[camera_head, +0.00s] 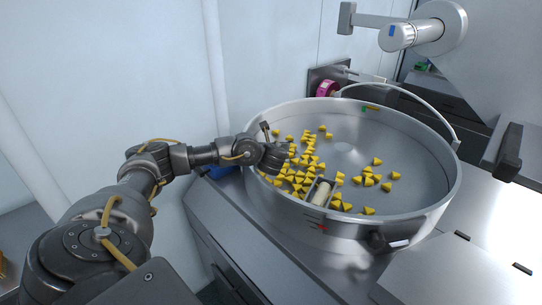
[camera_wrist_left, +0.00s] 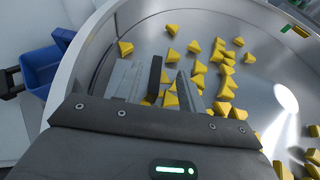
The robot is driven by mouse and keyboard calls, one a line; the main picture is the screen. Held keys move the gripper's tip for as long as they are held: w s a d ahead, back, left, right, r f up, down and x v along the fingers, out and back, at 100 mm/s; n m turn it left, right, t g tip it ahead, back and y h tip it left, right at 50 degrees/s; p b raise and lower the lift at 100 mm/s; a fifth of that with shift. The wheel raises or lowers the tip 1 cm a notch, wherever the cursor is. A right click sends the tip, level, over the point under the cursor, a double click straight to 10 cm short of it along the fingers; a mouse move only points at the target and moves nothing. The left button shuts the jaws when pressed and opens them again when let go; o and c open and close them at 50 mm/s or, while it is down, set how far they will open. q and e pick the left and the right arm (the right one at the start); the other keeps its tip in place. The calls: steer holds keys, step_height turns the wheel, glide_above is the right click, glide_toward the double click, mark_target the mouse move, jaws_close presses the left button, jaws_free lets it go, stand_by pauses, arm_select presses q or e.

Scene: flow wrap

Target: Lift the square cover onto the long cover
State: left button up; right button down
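Neither cover can be made out for certain. Pale flat metal panels (camera_head: 475,262) with small black fittings lie at the lower right and may be covers; I cannot tell which. A dark bar-shaped handle (camera_head: 503,152) stands at the right edge on a metal part that is cut off by the frame. My left gripper (camera_head: 278,158) is over the left side of a round metal bowl (camera_head: 447,200), above yellow pieces. In the left wrist view its fingers (camera_wrist_left: 172,88) stand apart, with yellow pieces visible beyond the gap. It appears to hold nothing. My right gripper is not in view.
Many yellow wedge-shaped pieces (camera_head: 300,178) lie in the bowl, mostly at its left. A blue bin (camera_wrist_left: 40,67) is left of the bowl. A white-grey machine arm (camera_head: 410,35) overhangs the back right.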

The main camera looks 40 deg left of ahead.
arm_select(q)
steer(key=shift+f+x, duration=0.1)
steer(key=shift+x, duration=1.6)
steer(key=shift+f+x, duration=0.15)
steer(key=shift+x, duration=1.55)
steer(key=shift+s, duration=0.2)
jaws_close()
